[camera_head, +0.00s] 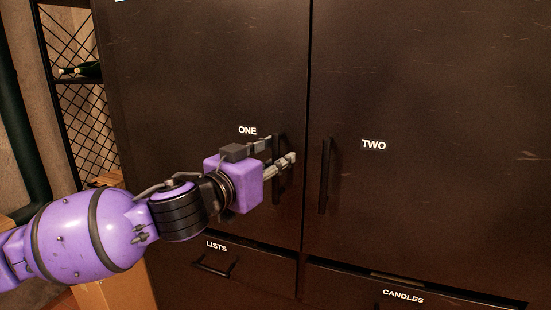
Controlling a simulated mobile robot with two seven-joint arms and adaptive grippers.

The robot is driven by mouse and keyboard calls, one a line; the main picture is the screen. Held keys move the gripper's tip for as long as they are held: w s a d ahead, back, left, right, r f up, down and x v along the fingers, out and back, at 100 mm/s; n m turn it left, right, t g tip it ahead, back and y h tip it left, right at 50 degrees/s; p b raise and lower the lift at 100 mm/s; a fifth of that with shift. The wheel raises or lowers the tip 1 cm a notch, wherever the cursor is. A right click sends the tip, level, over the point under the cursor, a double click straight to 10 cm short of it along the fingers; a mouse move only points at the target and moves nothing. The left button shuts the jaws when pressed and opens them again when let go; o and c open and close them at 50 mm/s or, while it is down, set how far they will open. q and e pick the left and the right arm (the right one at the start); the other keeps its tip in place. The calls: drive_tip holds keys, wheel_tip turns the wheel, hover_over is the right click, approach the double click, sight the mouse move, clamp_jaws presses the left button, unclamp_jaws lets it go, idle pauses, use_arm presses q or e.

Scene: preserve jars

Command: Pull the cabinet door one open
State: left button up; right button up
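Cabinet door one (215,75) is a dark brown door with a white "ONE" label, and it looks closed, level with the door beside it. Its black vertical handle (277,185) is near the door's right edge. My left gripper (280,156) reaches in from the left at the handle, with its fingers around the handle's upper part. The fingers look apart, but whether they press on the handle cannot be made out. The gripper partly hides the handle. My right gripper is not in view.
Door two (430,90) with its own black handle (324,176) is just to the right. Below are the "LISTS" drawer (255,262) and the "CANDLES" drawer (350,285). A lattice rack (82,115) with a bottle stands at the left, and a cardboard box (115,295) is below it.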

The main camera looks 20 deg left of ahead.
use_arm(q)
drive_tip(key=shift+c, duration=0.2)
clamp_jaws()
idle(0.3)
